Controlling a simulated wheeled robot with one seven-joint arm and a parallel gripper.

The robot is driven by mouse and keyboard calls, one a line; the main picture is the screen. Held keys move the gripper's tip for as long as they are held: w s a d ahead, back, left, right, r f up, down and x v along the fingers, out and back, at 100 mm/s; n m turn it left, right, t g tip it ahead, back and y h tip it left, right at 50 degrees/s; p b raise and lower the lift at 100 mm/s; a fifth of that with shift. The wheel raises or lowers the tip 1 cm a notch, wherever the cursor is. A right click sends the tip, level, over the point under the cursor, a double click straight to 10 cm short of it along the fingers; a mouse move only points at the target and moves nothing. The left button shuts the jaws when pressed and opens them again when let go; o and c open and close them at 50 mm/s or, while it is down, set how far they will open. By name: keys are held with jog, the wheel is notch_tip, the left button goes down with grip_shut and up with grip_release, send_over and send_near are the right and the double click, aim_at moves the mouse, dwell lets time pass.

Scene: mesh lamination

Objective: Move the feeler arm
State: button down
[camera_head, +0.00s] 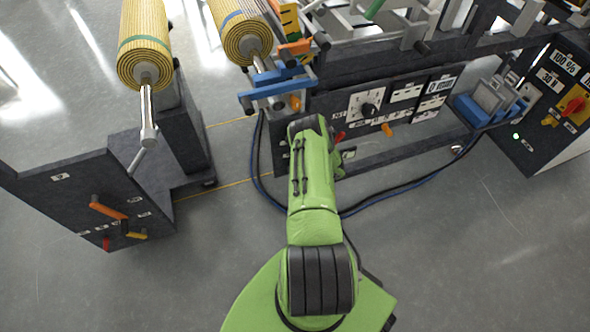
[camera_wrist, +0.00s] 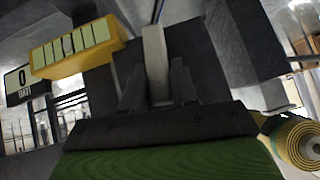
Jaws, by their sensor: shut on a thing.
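In the wrist view, a light grey flat bar (camera_wrist: 155,48), which looks like the feeler arm, runs up from between my fingers. My gripper (camera_wrist: 158,88) is shut on its lower end, with one dark finger on each side. The bar stands roughly upright in this picture in front of a dark panel. In the head view, my green arm reaches toward the front of the dark machine and hides my gripper and the bar.
A yellow segmented block (camera_wrist: 78,47) and a "0" display (camera_wrist: 18,84) lie left of the bar. A yellow mesh roll (camera_wrist: 298,141) is at lower right. In the head view, two mesh rolls (camera_head: 145,50) (camera_head: 243,38), blue bars (camera_head: 278,88) and a control panel (camera_head: 392,103) surround my arm. Cables cross the floor.

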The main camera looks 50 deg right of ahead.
jog(key=shift+s+d+m, duration=0.1)
jog(key=shift+d+m, duration=0.15)
jog(key=shift+m, duration=0.05)
jog(key=shift+y, duration=0.3)
jog(key=c, duration=1)
grip_release()
jog(key=shift+o, duration=0.2)
jog(key=shift+s, duration=0.1)
jog(key=p+v, duration=0.6)
jog(key=v, duration=0.9)
jog(key=shift+s+p, duration=0.3)
jog(key=shift+s, duration=0.1)
